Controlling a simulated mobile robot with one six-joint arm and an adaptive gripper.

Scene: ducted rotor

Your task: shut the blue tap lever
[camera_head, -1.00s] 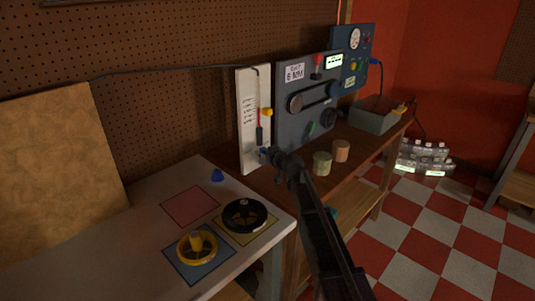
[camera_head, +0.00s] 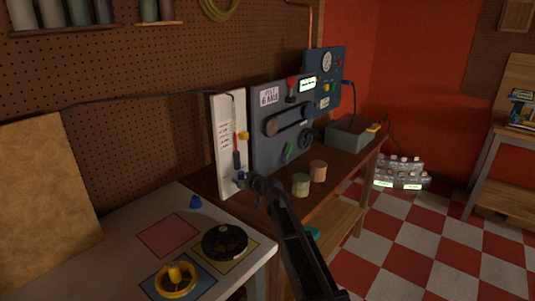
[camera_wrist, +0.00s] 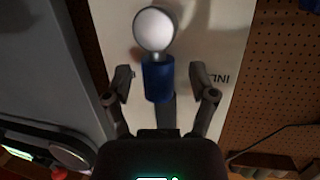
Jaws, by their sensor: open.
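The blue tap lever (camera_head: 240,178) is at the foot of the white upright panel (camera_head: 228,120) on the wooden bench. In the wrist view its blue sleeve (camera_wrist: 158,80) lies between the fingertips, with a round silver part (camera_wrist: 154,30) beyond it. My gripper (camera_wrist: 160,80) is open, one finger on each side of the sleeve, with a visible gap on both sides. In the head view my gripper (camera_head: 250,182) is at the panel's lower right edge and partly hides the lever's surroundings. I cannot tell the lever's exact angle.
A grey control box (camera_head: 275,150) with knobs stands close right of the panel. Two small cylinders (camera_head: 301,185) stand on the bench near my arm. A white table (camera_head: 120,240) at left holds a black ducted rotor (camera_head: 225,242), a yellow wheel (camera_head: 176,280) and a blue cone-like piece (camera_head: 195,202).

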